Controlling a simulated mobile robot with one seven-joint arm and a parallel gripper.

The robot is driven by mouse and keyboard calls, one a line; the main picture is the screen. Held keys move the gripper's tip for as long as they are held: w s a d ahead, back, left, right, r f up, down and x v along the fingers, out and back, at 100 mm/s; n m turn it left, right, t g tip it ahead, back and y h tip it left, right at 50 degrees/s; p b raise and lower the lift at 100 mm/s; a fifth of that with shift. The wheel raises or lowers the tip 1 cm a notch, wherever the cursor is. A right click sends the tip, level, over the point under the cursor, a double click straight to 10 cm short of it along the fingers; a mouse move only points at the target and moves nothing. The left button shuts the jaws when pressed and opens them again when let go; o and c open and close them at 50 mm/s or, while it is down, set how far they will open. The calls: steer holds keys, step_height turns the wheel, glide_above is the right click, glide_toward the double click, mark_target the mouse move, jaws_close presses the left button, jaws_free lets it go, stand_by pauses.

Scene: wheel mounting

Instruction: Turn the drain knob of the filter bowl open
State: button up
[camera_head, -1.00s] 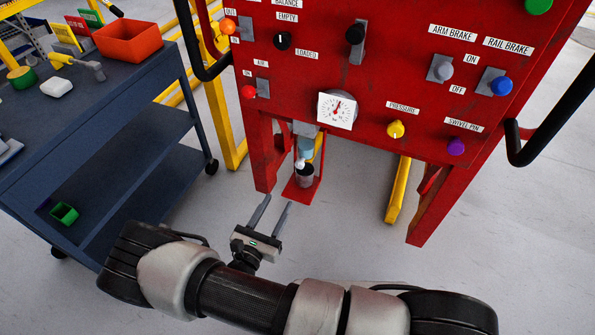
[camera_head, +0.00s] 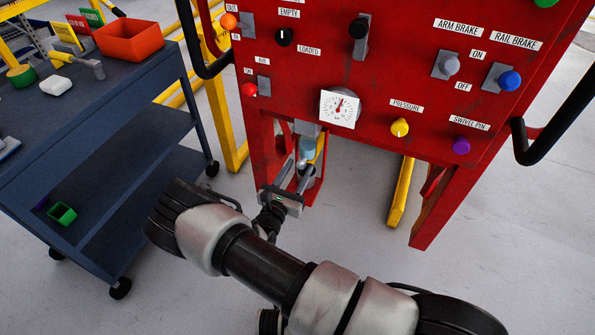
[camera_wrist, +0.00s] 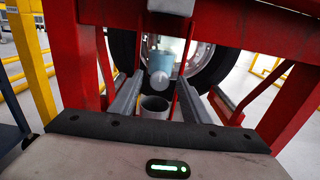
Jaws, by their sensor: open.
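The filter bowl (camera_head: 307,147) is a pale blue translucent cylinder hanging under the red panel, below the gauge. It also shows in the wrist view (camera_wrist: 166,56). The drain knob (camera_wrist: 160,77) is a small whitish round piece at the bowl's lower end. My gripper (camera_head: 298,163) is open, with its fingers pointing towards the bowl from the front. In the wrist view one finger lies on each side of the knob, and the gripper (camera_wrist: 161,82) looks empty. I cannot tell whether the fingertips reach the knob's depth or touch it.
An open grey cup (camera_wrist: 154,105) stands below the knob. Red frame legs (camera_wrist: 80,60) rise on both sides of the gripper. The gauge (camera_head: 340,107) and yellow pressure knob (camera_head: 400,128) are above. A blue cart (camera_head: 120,130) stands at left.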

steer(key=c, duration=1)
steer(key=shift+c, duration=0.2)
steer(key=m+p, duration=0.1)
steer(key=m, duration=0.3)
steer(key=m+p, duration=0.1)
steer(key=m, duration=0.4)
steer(key=shift+s+d+p, duration=0.1)
steer(key=shift+p, duration=0.2)
steer(key=m+p, duration=0.1)
steer(key=m, duration=0.3)
steer(key=shift+m, duration=0.3)
steer(key=shift+f+m+p, duration=0.15)
steer(key=shift+m+p, duration=0.45)
steer(key=shift+m, duration=1.6)
